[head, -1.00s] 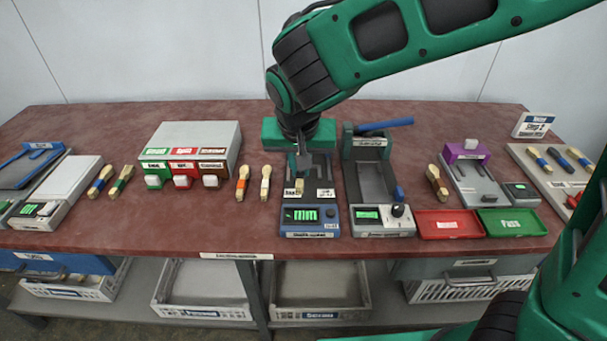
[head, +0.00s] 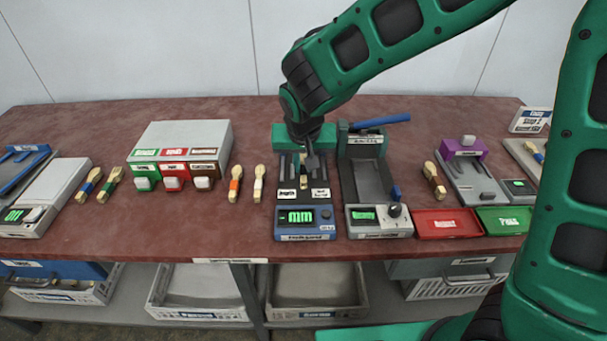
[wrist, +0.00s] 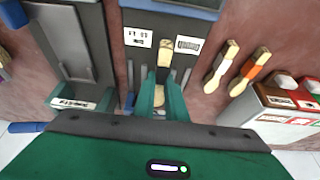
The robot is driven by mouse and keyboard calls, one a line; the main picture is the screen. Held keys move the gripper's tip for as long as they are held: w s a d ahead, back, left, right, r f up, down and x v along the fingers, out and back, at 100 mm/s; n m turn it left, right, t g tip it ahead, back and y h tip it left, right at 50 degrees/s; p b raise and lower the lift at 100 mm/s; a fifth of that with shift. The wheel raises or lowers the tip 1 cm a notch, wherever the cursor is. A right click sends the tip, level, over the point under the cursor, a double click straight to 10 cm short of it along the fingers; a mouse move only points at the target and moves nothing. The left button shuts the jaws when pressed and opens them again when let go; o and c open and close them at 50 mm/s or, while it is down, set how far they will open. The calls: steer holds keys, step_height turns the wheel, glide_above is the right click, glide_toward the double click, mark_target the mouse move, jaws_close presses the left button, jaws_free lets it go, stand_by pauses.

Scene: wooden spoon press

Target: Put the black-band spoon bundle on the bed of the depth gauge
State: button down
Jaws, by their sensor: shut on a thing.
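The depth gauge (head: 325,222) has a blue front with a lit green display and a grey bed behind it, between two white labels. My gripper (head: 307,165) is over this bed and is shut on the black-band spoon bundle (head: 304,182). In the wrist view the green fingers of my gripper (wrist: 160,98) stand on either side of the bundle (wrist: 166,52). Its pale wooden ends show, with a dark band between them partly hidden by the fingers. The bundle lies along the bed, between the labels. I cannot tell whether it touches the bed.
A grey lever device (head: 372,180) with a blue handle stands close on the right. White-band (head: 259,183) and orange-band (head: 235,183) bundles lie to the left, beside a grey box with coloured labels (head: 185,137). Red (head: 448,223) and green (head: 505,219) trays are at the front right.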

mark_target(304, 175)
steer(key=shift+w+d+f, duration=0.1)
steer(key=shift+w+f, duration=0.05)
steer(key=shift+f, duration=2)
steer(key=c, duration=1.8)
jaws_free()
steer(key=shift+f, duration=0.1)
steer(key=shift+o, duration=0.2)
steer(key=v, duration=1.2)
